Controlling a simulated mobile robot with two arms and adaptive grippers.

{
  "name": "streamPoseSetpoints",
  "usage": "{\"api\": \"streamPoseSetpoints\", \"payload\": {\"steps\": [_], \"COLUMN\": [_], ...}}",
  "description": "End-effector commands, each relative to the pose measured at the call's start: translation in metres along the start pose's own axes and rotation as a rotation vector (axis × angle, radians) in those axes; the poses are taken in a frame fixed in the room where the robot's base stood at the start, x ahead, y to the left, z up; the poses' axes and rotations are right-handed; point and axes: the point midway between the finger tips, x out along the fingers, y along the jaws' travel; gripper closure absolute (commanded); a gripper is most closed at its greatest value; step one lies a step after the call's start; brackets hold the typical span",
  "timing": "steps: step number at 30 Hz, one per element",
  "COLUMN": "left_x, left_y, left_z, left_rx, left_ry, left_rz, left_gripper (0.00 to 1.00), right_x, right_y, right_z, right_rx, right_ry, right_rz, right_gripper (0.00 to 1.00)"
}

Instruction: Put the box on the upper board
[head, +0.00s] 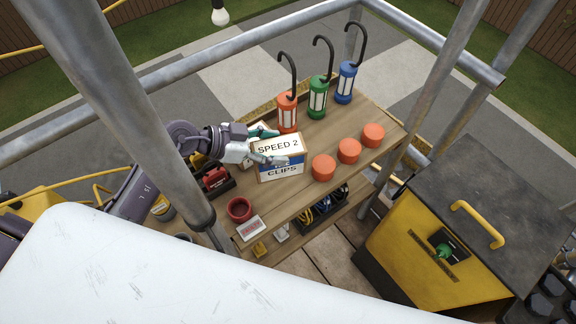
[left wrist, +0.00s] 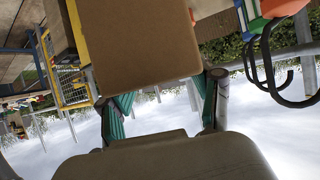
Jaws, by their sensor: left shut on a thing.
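The box (head: 281,166) is white and blue with a brown edge and reads "SPEED 2" and "CLIPS". My left gripper (head: 270,146) is shut on it, coming in from the left with teal-padded fingers. In the left wrist view the plain brown side of the box (left wrist: 138,42) fills the top middle, between the two fingers (left wrist: 164,105). The box is at the wooden upper board (head: 333,137), left of its middle; I cannot tell whether it touches the board. My right gripper is not in view.
Red, green and blue hooked lanterns (head: 318,97) stand along the board's far side. Several orange round pieces (head: 349,151) sit right of the box. A red ring (head: 239,209) and a small white box (head: 251,228) lie nearer. A scaffold pole (head: 140,110) rises at left.

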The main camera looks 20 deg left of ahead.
Motion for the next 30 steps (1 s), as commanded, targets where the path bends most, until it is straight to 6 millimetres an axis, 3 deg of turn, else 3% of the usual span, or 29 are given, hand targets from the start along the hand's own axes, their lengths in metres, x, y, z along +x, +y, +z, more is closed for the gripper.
{"api": "streamPoseSetpoints", "payload": {"steps": [2,4,12,15,17,24,30], "left_x": [0.008,0.014,0.036,0.04,0.042,0.057,0.058], "left_y": [0.006,0.009,0.009,0.009,0.009,0.009,0.009], "left_z": [0.004,0.011,0.051,0.058,0.062,0.089,0.091], "left_rx": [0.007,0.008,0.009,0.011,0.01,0.009,0.013], "left_ry": [0.002,0.002,0.003,0.004,0.004,0.004,0.004], "left_rz": [0.015,0.021,0.021,0.02,0.02,0.02,0.019], "left_gripper": [1.0,1.0,1.0,1.0,1.0,1.0,1.0], "right_x": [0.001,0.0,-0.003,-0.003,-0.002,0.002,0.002], "right_y": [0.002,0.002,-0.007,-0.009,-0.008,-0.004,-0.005], "right_z": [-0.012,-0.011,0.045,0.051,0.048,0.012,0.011], "right_rx": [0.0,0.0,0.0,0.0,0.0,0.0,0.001], "right_ry": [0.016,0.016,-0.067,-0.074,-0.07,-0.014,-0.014], "right_rz": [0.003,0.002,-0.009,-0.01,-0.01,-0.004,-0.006], "right_gripper": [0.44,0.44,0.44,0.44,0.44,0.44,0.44]}}
